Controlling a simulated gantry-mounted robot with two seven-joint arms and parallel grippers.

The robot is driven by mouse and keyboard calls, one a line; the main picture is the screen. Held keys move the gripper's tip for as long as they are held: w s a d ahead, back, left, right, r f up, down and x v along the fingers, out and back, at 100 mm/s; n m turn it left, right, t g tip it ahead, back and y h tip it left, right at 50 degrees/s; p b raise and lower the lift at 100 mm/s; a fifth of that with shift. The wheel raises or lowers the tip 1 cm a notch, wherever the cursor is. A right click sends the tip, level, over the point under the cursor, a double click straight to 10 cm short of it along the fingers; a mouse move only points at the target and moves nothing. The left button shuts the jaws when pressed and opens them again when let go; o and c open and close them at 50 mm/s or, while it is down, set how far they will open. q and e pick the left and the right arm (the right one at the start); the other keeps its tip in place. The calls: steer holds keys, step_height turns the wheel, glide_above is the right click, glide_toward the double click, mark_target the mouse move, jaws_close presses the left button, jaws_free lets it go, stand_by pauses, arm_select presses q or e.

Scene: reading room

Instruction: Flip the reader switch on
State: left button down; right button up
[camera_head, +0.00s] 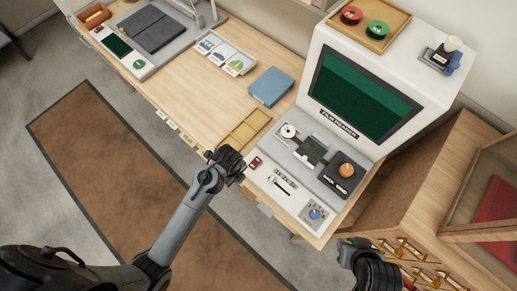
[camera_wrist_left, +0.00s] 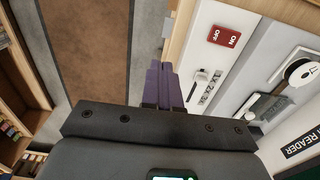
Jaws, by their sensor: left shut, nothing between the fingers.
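The film reader (camera_head: 398,85) is a white desk machine with a dark green screen. Its red reader switch (camera_head: 255,163) sits on the left end of its front panel. In the left wrist view the switch (camera_wrist_left: 224,37) shows ON and OFF lettering; which way it is set I cannot tell. My left gripper (camera_head: 240,177) is just in front of the switch, to its lower left, apart from it. In the wrist view its purple fingers (camera_wrist_left: 165,82) are together and empty, left of and below the switch. My right gripper (camera_head: 350,245) is at the lower right, away from the reader; its fingers are unclear.
The reader panel also holds an orange knob (camera_head: 346,170), a blue knob (camera_head: 315,214) and a small lever (camera_head: 279,186). A wooden tray (camera_head: 247,128) and a blue book (camera_head: 271,87) lie on the desk to the left. A drawer cabinet (camera_head: 440,205) stands at the right.

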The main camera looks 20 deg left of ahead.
arm_select(q)
steer(key=w+d+f+b, duration=0.1)
steer(key=w+d+b, duration=0.1)
steer(key=w, duration=0.5)
step_height(320, 180, up, 3)
steer(key=t+b, duration=0.2)
glide_above(259, 158)
steer(key=s, duration=0.3)
steer(key=shift+a, duration=0.45)
arm_select(e)
steer(key=x, duration=0.2)
steer(key=s+x, duration=0.1)
steer(key=x, duration=0.2)
steer(key=shift+a+f, duration=0.1)
steer(key=shift+f, duration=0.15)
arm_select(q)
steer(key=f, duration=0.4)
steer(key=w+f, duration=0.1)
steer(key=f, duration=0.4)
steer(key=w+f+b, duration=0.1)
steer(key=f, duration=0.3)
steer(key=shift+w+d+f, duration=0.2)
steer(key=shift+d+f, duration=0.2)
arm_select(e)
steer(key=shift+w+f, duration=0.15)
steer(key=shift+f, duration=0.4)
arm_select(q)
steer(key=shift+a, duration=0.1)
arm_select(e)
steer(key=shift+r, duration=0.1)
